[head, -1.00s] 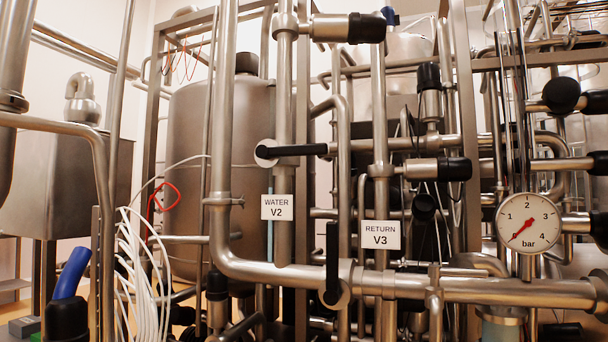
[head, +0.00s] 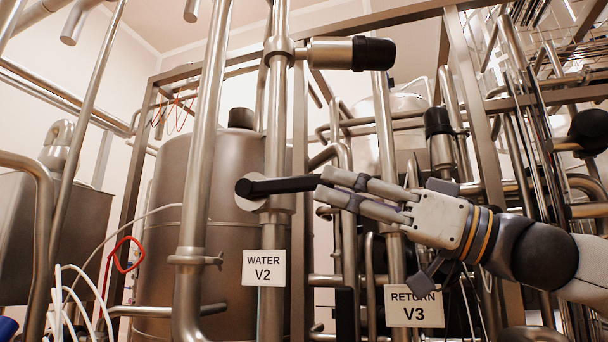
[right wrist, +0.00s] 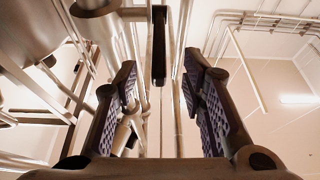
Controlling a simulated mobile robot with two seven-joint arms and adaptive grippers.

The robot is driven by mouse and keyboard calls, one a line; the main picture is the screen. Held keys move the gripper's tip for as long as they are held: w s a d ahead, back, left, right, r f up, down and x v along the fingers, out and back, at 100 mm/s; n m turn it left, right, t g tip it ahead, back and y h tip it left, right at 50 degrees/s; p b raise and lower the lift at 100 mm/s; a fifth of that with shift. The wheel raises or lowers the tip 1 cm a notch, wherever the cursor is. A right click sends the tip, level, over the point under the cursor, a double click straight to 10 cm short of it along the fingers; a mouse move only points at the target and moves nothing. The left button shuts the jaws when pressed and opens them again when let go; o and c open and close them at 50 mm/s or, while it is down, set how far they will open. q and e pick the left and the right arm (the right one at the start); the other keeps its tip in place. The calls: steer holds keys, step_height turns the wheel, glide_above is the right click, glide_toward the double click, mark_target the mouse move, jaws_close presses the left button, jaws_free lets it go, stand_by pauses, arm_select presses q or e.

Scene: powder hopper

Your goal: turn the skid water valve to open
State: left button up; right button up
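The water valve's black lever (head: 290,185) lies horizontal, pointing right from its round hub on the steel pipe, above the white WATER V2 label (head: 264,268). My right gripper (head: 322,185) reaches in from the right, its fingertips at the free end of the lever. In the right wrist view, the gripper (right wrist: 161,75) is open, with a wide gap between its padded fingers. The dark lever (right wrist: 159,45) shows ahead, in line with the gap. I cannot tell whether a finger touches it. My left gripper is out of view.
The RETURN V3 label (head: 414,306) hangs below my right gripper, partly covered by it. Vertical pipes (head: 206,130) and a steel tank (head: 175,200) stand around the valve. A black-capped fitting (head: 350,53) sticks out above. Dense pipework crowds the right side.

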mark_target(291, 177)
steer(key=p+x, duration=0.1)
steer(key=x, duration=0.4)
steer(key=shift+a+r, duration=0.1)
steer(key=shift+r, duration=0.05)
steer(key=shift+w+a, duration=0.25)
steer(key=shift+a, duration=0.05)
jaws_close()
